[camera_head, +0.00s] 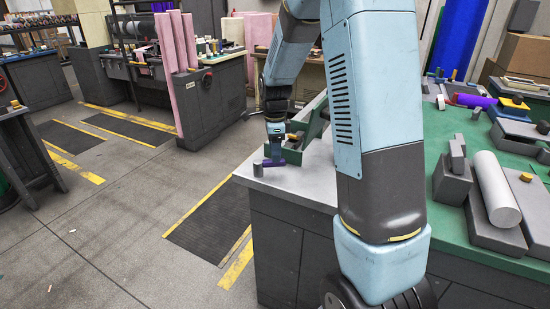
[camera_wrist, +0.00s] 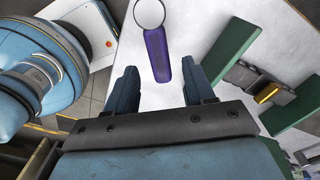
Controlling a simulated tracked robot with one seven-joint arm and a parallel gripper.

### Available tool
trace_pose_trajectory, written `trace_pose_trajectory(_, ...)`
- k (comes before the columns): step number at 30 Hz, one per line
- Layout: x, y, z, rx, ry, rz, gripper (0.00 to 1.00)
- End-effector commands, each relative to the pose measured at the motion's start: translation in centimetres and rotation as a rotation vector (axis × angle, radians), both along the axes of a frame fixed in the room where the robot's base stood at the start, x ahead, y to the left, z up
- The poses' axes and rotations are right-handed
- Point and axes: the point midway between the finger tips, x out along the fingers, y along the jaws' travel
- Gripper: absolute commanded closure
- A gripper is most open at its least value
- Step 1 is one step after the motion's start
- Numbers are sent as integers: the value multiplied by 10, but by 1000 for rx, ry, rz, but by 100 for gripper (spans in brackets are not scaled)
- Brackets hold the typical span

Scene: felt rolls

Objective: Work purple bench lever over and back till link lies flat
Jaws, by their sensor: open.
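The purple lever (camera_wrist: 157,55) lies over the pale bench top in the wrist view, its near end between the lines of my fingers. A round pale disc with a dark rim (camera_wrist: 149,13) sits at its far end. My gripper (camera_wrist: 161,88) is open, with one finger on each side of the lever's near end and clear gaps to both. In the head view my gripper (camera_head: 276,146) is above the bench's near-left corner, just over the purple lever (camera_head: 273,162). A short grey cylinder (camera_head: 258,169) stands left of it. I cannot make out the link for certain.
Green walls (camera_wrist: 233,52) stand to the right in the wrist view, with a dark grey fitting (camera_wrist: 246,78) and a gold piece (camera_wrist: 267,94) beside them. The bench top (camera_head: 318,178) is bare in front of the lever. The bench edge is close on the left.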

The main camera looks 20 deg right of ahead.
Motion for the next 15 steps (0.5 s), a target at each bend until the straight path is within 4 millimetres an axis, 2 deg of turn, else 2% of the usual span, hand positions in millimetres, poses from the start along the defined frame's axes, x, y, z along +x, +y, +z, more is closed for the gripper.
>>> trace_pose_trajectory(6, 0, -1, -24, 0, 1, -1, 47)
trace_pose_trajectory(15, 0, 0, -31, 0, -1, 0, 47)
